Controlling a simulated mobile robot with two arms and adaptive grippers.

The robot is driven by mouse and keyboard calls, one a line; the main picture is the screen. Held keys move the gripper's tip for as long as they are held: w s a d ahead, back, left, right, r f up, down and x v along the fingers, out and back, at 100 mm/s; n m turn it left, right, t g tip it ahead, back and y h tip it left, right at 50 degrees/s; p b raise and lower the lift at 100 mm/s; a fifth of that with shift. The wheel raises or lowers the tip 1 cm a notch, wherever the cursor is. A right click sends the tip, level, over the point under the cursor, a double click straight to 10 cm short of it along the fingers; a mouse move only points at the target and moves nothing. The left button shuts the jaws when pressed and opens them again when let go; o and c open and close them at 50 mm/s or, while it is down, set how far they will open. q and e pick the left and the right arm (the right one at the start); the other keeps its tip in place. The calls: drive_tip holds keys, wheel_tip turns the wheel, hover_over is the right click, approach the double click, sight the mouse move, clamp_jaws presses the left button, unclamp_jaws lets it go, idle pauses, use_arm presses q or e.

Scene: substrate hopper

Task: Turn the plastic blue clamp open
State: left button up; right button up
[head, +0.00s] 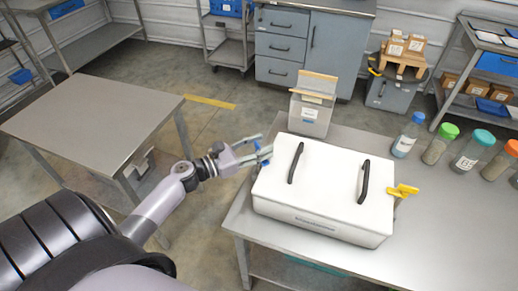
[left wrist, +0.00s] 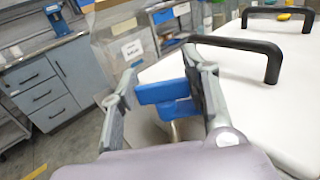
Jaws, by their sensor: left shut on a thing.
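The blue clamp (head: 265,156) sits at the left side of a white box with a lid (head: 325,180) on the metal table. My left gripper (head: 257,152) reaches it from the left. In the left wrist view, the blue clamp (left wrist: 168,97) lies between the two fingers of my left gripper (left wrist: 165,85), which is shut on it. The clamp's lower part is partly hidden by the gripper. The white box (left wrist: 245,85) also shows there, with a black handle (left wrist: 240,45). My right gripper is not in view.
A yellow clamp (head: 403,190) is on the box's right side. A clear container (head: 311,112) stands behind the box. Several bottles with coloured lids, one with a green lid (head: 440,145), stand at the right. A bare metal table (head: 95,120) is at the left.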

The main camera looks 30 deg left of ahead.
use_arm(q)
drive_tip(key=m+g+h+b, duration=0.6)
drive_tip(key=h, duration=0.1)
drive_tip(key=shift+w+a+f+g, duration=0.1)
drive_tip(key=shift+w+f+g, duration=0.05)
drive_tip(key=shift+g, duration=0.15)
drive_tip(key=shift+r+m+g+h+b, duration=0.1)
drive_tip(key=shift+m+g+h+b, duration=0.6)
drive_tip(key=shift+m+g+b, duration=0.55)
drive_tip(key=shift+r+m+g+h+b, duration=0.1)
drive_tip(key=shift+m+g+h+b, duration=0.7)
drive_tip(key=shift+g, duration=0.75)
drive_tip(key=o, duration=1.1)
drive_tip(key=shift+o, duration=0.4)
drive_tip(key=v, duration=1.2)
